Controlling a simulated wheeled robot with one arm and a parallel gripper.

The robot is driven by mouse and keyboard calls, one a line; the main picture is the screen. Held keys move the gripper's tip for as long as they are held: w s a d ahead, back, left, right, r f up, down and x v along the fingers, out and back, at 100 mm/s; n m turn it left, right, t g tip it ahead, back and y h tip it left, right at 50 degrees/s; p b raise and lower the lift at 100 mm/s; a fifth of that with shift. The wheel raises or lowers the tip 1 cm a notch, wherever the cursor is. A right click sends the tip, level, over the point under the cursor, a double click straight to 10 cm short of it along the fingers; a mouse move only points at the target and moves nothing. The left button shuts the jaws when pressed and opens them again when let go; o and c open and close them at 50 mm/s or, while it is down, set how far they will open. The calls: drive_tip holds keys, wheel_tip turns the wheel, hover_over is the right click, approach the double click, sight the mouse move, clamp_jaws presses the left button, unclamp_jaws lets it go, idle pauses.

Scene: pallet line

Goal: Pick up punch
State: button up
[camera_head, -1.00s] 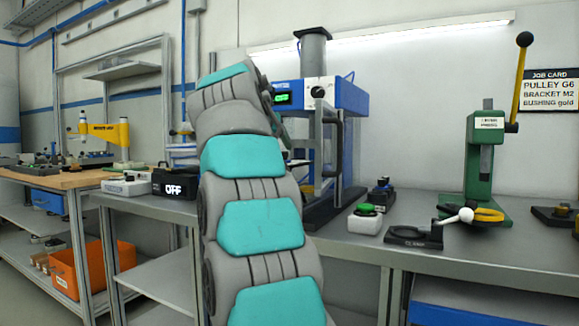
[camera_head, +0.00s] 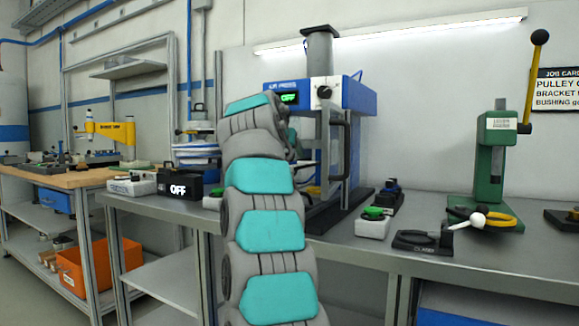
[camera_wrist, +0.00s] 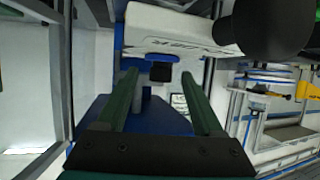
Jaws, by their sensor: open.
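My gripper (camera_wrist: 160,76) shows in the wrist view with two green fingers apart, and nothing is clamped between them. A small dark block (camera_wrist: 160,72) with a blue collar shows between and beyond the fingertips, under a pale plate with lettering. I cannot tell for sure that it is the punch, or how far off it is. In the head view my arm hides the gripper, which lies toward the opening of the blue press (camera_head: 350,95). No other thing can be clearly named as the punch.
A green lever press (camera_head: 492,165) stands farther right.

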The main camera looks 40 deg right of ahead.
drive_tip(key=shift+c, duration=0.4)
clamp_jaws()
